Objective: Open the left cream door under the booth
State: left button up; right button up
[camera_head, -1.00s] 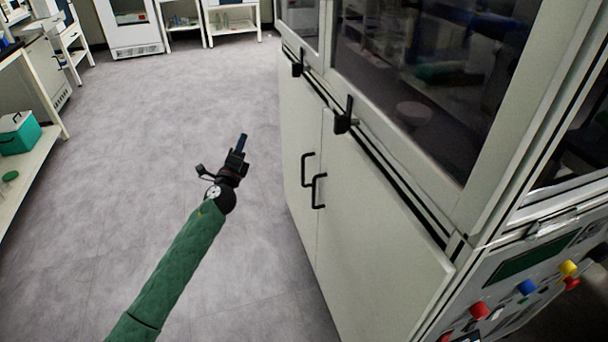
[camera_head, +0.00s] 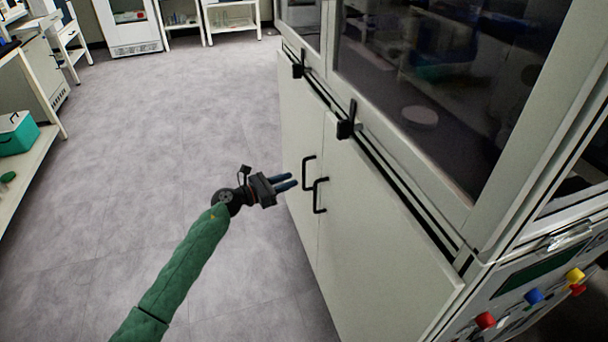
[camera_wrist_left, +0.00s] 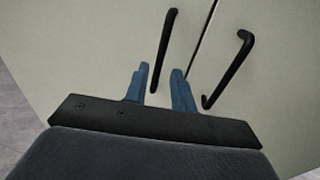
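The left cream door (camera_head: 298,118) under the booth is shut, flush with the right cream door (camera_head: 375,235). Its black bar handle (camera_head: 305,172) is beside the seam, next to the right door's handle (camera_head: 316,196). My left gripper (camera_head: 292,181) is open, with its two blue fingers pointing at the handles, just short of the door front. In the left wrist view, the left door's handle (camera_wrist_left: 165,45) runs down to between the two fingertips (camera_wrist_left: 160,70). The right door's handle (camera_wrist_left: 231,65) is right of the fingers. My right gripper is out of view.
The glazed booth (camera_head: 440,90) rises above the doors, with black latches (camera_head: 346,120) along its lower edge. A control panel with coloured knobs (camera_head: 534,296) is at the lower right. Open grey floor (camera_head: 170,130) lies to the left.

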aim_at(304, 187)
pick_arm(q)
jog(key=shift+x, duration=3.15)
jog(key=shift+c, duration=0.2)
grip_shut()
